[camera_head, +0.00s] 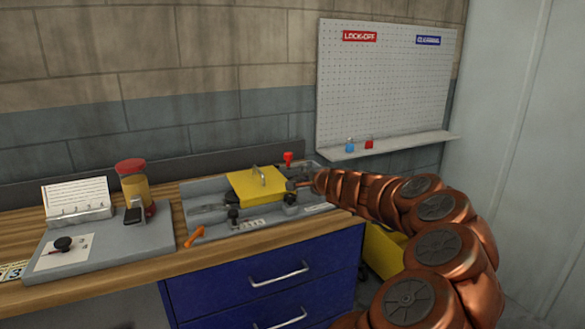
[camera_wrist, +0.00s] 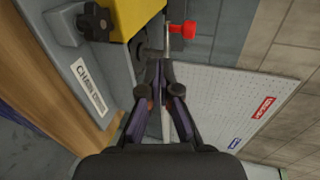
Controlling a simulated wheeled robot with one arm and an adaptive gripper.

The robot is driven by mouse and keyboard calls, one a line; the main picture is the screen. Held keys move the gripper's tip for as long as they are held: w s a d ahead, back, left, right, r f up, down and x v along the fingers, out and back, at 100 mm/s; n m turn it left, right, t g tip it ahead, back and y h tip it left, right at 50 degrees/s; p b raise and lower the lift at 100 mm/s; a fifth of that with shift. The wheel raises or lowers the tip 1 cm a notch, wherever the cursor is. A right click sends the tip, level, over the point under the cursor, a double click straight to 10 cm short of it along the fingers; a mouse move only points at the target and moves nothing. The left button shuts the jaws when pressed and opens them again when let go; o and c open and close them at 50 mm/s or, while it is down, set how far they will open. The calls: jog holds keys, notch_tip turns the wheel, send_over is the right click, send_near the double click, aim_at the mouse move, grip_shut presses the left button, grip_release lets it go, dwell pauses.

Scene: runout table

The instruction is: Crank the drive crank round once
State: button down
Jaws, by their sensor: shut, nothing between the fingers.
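A grey machine tray (camera_head: 218,228) with a yellow cover (camera_head: 256,187) stands on the bench. An orange handle (camera_head: 193,236) sticks out at its front left corner. A red-tipped handle (camera_head: 288,158) stands at its back right and shows in the wrist view (camera_wrist: 187,30). I cannot tell for sure which one is the drive crank. My gripper (camera_head: 300,184) is at the tray's right end, beside the yellow cover. In the wrist view my gripper (camera_wrist: 160,68) is shut and empty, with a metal rod just beyond its fingertips; contact cannot be told.
Black knobs (camera_wrist: 94,20) sit on the tray. To the left is a grey panel (camera_head: 100,262) with a black knob, a red-topped jar (camera_head: 133,182) and a card stand (camera_head: 78,200). A pegboard (camera_head: 385,85) with a shelf hangs behind. Blue drawers (camera_head: 270,285) are below.

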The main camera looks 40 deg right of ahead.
jog(key=p, duration=0.2)
send_near(288, 169)
jog(key=w+d+f, duration=0.1)
jog(key=w+f, duration=0.1)
jog(key=w, duration=0.1)
jog(key=shift+w+d+r+p, duration=0.1)
jog(key=shift+w+d+p, duration=0.2)
jog(key=shift+w, duration=0.45)
jog(key=shift+w+d+p, duration=0.2)
jog(key=shift+w+d, duration=0.15)
jog(key=shift+w, duration=0.45)
